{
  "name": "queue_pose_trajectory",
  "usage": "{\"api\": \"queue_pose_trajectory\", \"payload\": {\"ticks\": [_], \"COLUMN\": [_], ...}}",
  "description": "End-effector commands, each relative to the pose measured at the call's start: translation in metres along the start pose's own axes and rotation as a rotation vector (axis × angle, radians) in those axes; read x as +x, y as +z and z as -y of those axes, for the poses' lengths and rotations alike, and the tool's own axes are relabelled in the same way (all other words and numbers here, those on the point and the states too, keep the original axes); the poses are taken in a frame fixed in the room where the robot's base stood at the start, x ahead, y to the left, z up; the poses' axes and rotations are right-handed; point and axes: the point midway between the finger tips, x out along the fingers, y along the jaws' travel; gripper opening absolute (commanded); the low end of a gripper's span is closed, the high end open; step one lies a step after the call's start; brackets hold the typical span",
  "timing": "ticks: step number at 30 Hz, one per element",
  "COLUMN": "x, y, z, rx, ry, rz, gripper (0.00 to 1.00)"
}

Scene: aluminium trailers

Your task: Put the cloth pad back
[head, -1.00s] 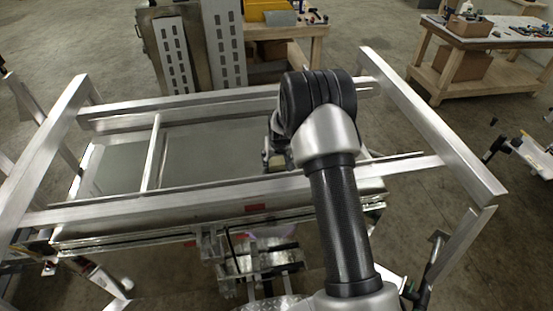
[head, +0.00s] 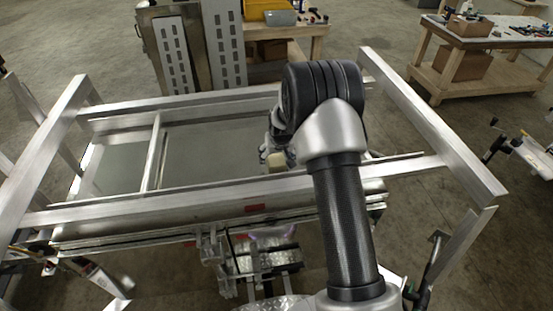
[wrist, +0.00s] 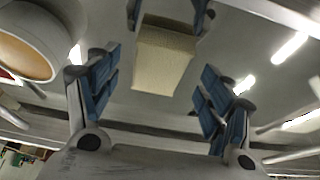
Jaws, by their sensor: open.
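The cloth pad (wrist: 165,62) is a cream block in the wrist view, just beyond and between my fingertips. It appears to rest on the shiny grey metal panel, with a darker likeness of it and of the blue fingers mirrored above. My gripper (wrist: 160,80) is open, its blue-lined fingers apart, with a visible gap on each side of the pad. In the head view the pad (head: 276,160) is a small tan patch beside my gripper (head: 271,152), near the front rail; my arm hides most of the gripper there.
The aluminium trailer frame (head: 180,193) has raised rails around the grey panel (head: 210,150), and a crossbar (head: 153,150) stands to the left. The panel between crossbar and gripper is clear. Wooden workbenches (head: 480,40) stand behind.

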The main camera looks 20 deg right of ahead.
Motion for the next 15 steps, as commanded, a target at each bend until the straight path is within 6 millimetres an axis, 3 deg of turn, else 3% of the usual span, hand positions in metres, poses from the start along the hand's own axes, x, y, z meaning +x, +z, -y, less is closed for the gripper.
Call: {"api": "queue_pose_trajectory", "payload": {"ticks": [3,9,15], "x": [-0.029,-0.069,-0.09], "y": [-0.001,-0.001,0.0], "z": [0.0,0.0,0.0], "rx": [0.0,0.0,0.0], "ry": [0.0,0.0,0.0], "rz": [-0.003,-0.003,-0.001], "gripper": [0.74,0.74,0.74]}}
